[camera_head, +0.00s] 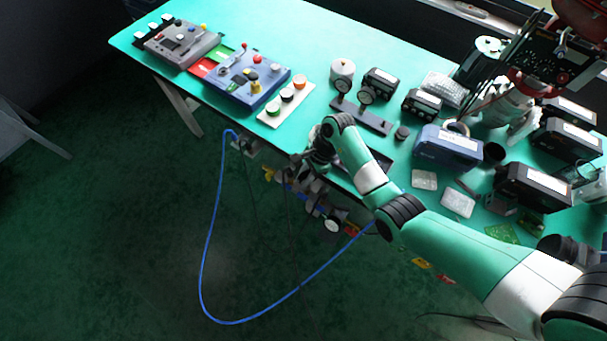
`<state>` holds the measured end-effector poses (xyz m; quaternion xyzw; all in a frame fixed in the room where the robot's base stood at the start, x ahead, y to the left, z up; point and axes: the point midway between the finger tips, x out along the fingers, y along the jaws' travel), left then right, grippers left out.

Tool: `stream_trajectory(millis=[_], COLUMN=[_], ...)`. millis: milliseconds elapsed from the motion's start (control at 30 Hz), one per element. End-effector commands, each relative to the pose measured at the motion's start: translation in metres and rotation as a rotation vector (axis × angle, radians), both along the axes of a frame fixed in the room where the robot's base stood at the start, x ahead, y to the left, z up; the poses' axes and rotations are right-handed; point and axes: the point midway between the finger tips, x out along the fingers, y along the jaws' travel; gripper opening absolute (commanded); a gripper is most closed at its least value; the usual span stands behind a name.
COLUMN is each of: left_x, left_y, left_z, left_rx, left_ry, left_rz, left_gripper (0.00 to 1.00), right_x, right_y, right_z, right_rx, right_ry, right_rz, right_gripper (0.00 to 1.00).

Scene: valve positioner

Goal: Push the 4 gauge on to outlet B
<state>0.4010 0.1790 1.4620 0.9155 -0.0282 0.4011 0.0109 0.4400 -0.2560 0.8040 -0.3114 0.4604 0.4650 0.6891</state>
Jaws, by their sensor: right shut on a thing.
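My right gripper (308,163) is at the table's front edge, pointing down towards the valve positioner assembly (312,195) below that edge. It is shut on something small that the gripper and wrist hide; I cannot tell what. A round white-faced gauge (334,223) shows at the assembly's lower right. Two more small gauges, one at the left (339,86) and one nearer the middle (366,95), stand on a black rail (375,123) on the table. Their markings are too small to read. I cannot make out outlet B. My left gripper is not in view.
A blue hose (205,250) loops below the table (310,30). A white strip with coloured buttons (275,112) and a blue control box (262,92) lie left of my gripper. Black boxes (535,185) and clear trays (458,203) crowd the right side.

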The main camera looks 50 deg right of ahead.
Motion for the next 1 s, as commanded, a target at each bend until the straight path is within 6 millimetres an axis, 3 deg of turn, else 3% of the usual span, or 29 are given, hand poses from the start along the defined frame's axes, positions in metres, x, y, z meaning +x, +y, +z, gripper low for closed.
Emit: stream_trajectory(millis=[267, 300, 467, 767, 867, 1000], left_x=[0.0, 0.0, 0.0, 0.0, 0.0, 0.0], left_y=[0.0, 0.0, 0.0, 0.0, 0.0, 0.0], left_z=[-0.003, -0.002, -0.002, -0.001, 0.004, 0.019], left_rx=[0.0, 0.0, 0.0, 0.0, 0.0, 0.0], left_ry=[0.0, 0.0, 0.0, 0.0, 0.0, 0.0], left_rz=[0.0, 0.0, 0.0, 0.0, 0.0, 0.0], left_gripper=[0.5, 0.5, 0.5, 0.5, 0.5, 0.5], right_x=[0.0, 0.0, 0.0, 0.0, -0.001, -0.005], right_y=[0.0, 0.0, 0.0, 0.0, -0.003, -0.014], right_z=[-0.005, -0.004, -0.004, -0.002, 0.007, 0.035], right_rx=[0.0, 0.0, 0.0, 0.0, 0.0, -0.001], right_ry=[0.0, 0.0, 0.0, 0.0, 0.0, -0.003], right_rz=[0.0, 0.0, 0.0, 0.0, 0.0, -0.002], right_gripper=[0.0, 0.32, 0.6, 0.6, 0.6, 0.6])
